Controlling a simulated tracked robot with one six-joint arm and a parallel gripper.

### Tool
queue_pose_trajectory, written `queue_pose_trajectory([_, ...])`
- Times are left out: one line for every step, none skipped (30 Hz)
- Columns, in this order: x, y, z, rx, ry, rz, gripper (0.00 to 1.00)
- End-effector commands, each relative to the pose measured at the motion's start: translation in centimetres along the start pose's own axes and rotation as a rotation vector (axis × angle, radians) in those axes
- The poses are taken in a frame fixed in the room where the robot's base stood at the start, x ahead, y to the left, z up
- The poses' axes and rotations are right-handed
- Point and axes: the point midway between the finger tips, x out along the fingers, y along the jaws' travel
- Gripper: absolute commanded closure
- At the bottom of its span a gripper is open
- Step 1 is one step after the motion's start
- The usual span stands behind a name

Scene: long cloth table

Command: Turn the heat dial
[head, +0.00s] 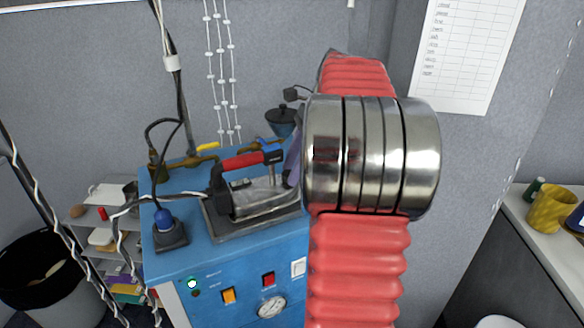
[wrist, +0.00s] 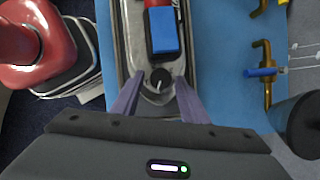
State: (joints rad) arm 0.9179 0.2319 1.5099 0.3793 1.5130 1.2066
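The iron (head: 262,197) has a red handle and sits on a metal rest on the blue machine top. In the wrist view, a small dark round dial with a pale pointer line (wrist: 160,79) is on the iron's top, near one end; I take it for the heat dial. My gripper (wrist: 159,82) is open, its two purple fingers on either side of the dial with gaps visible. I cannot tell their height above it. In the head view, a purple finger shows beside the iron; my arm hides most of the gripper, and the dial is not visible.
A blue block (wrist: 163,32) on the iron's handle stands close beyond the fingertips. The iron's tray (head: 222,226) has a raised rim. Brass pipework with a blue valve handle (wrist: 262,72) and a dark funnel (head: 281,121) stand nearby. A cable runs from the iron leftward.

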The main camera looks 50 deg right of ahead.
Motion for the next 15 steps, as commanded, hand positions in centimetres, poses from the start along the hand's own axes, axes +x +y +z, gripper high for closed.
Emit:
queue_pose_trajectory([0.0, 0.0, 0.0, 0.0, 0.0, 0.0, 0.64])
queue_pose_trajectory([0.0, 0.0, 0.0, 0.0, 0.0, 0.0, 0.66])
queue_pose_trajectory([0.0, 0.0, 0.01, 0.0, 0.0, 0.0, 0.69])
queue_pose_trajectory([0.0, 0.0, 0.01, 0.0, 0.0, 0.0, 0.71])
queue_pose_trajectory([0.0, 0.0, 0.01, 0.0, 0.0, 0.0, 0.73])
queue_pose_trajectory([0.0, -0.01, 0.01, 0.0, 0.0, 0.0, 0.76])
queue_pose_trajectory([0.0, 0.0, 0.01, 0.0, 0.0, 0.0, 0.78])
queue_pose_trajectory([0.0, 0.0, 0.01, 0.0, 0.0, 0.0, 0.8])
queue_pose_trajectory([0.0, 0.0, 0.01, 0.0, 0.0, 0.001, 0.83])
queue_pose_trajectory([0.0, 0.01, 0.01, 0.0, 0.0, 0.001, 0.85])
queue_pose_trajectory([0.0, 0.01, 0.01, 0.0, 0.0, 0.001, 0.87])
queue_pose_trajectory([0.0, 0.01, 0.01, 0.0, 0.0, 0.001, 0.9])
queue_pose_trajectory([0.0, 0.02, 0.01, 0.0, 0.0, 0.001, 0.92])
queue_pose_trajectory([0.01, 0.02, 0.02, 0.0, 0.0, 0.001, 0.94])
queue_pose_trajectory([0.01, 0.02, 0.02, 0.0, 0.0, 0.001, 0.96])
